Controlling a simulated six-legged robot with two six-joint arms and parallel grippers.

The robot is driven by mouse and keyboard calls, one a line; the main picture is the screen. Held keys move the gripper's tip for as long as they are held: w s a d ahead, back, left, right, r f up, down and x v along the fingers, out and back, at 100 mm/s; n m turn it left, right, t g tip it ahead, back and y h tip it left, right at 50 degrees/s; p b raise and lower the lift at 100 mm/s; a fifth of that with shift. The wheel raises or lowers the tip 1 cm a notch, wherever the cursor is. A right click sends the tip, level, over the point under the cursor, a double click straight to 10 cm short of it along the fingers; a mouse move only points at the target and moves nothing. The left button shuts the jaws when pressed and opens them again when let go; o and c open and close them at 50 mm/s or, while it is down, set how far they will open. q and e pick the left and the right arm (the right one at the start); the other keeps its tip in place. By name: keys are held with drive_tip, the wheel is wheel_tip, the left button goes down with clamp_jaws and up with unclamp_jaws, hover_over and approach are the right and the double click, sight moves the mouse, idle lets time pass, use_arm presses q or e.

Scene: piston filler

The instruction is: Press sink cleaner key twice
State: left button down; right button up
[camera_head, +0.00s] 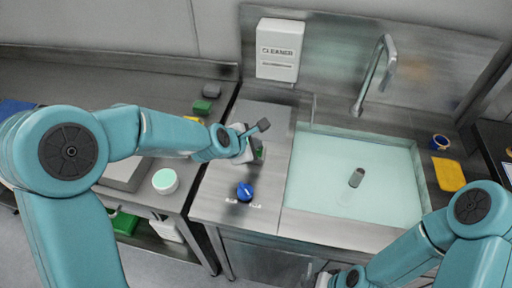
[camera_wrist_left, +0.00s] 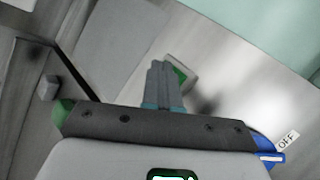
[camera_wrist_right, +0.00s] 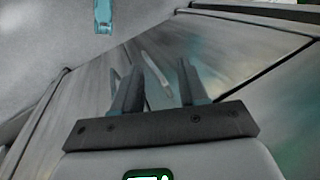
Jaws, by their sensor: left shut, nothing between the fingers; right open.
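The white cleaner box (camera_head: 279,50) is mounted on the panel behind the sink. A small housing with a green key (camera_head: 259,152) is on the steel counter left of the basin, partly hidden by my left gripper (camera_head: 250,143). In the left wrist view the green key (camera_wrist_left: 179,73) shows just beyond and beside the fingertips of my left gripper (camera_wrist_left: 160,68). Those fingers are shut and empty; whether they touch the key I cannot tell. My right gripper (camera_wrist_right: 156,78) is open and empty, low in front of the sink cabinet, mostly hidden in the head view.
A blue knob (camera_head: 245,191) sits on the counter in front of the left gripper. The filled basin (camera_head: 340,200) and its tap (camera_head: 386,58) are to the right. A white round container (camera_head: 165,181) and a green block (camera_head: 202,107) stand on the left table.

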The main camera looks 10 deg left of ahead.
use_arm(q)
drive_tip(key=shift+f, duration=0.3)
drive_tip(key=shift+r, duration=0.1)
drive_tip(key=shift+r+p, duration=0.95)
drive_tip(key=shift+r, duration=0.25)
drive_tip(key=shift+r, duration=0.1)
wheel_tip(320, 180, up, 5)
drive_tip(key=p, duration=0.4)
drive_tip(key=shift+p, duration=0.4)
